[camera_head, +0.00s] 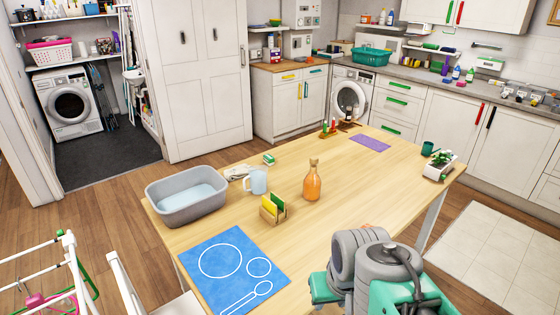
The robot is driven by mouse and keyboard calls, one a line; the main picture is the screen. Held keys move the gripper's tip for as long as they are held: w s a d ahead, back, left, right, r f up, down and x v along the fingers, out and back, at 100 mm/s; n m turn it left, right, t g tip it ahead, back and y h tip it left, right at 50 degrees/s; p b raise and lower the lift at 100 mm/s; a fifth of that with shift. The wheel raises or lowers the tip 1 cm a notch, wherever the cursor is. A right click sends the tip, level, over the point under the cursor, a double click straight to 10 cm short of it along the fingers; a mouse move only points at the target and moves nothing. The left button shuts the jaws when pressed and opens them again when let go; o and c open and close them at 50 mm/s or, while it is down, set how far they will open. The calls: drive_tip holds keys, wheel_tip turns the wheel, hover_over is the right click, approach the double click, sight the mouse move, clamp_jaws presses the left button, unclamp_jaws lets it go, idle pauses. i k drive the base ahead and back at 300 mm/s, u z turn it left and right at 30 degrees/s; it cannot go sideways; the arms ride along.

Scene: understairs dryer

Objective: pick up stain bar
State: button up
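A small green and white block (269,159) lies on the wooden table (400,170), behind the light blue mug. It could be the stain bar, but it is too small to tell and I can read no label. My grey and green arm links fill the lower right of the view, over the table's near edge. The fingers of my gripper do not show, so I cannot see whether it is open or holds anything. The arm is well apart from the block, and the links hide part of the near tabletop.
A grey basin (187,196), a blue mug (256,181), an orange bottle (312,182), a holder with cards (273,209) and a blue placemat (234,270) stand on the table. A purple mat (369,143) lies farther back. A drying rack (45,270) is at lower left.

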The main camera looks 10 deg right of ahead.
sight(268, 160)
drive_tip(key=z, duration=1.8)
drive_tip(key=i, duration=6.7)
drive_tip(key=u, duration=3.3)
drive_tip(key=i, duration=3.5)
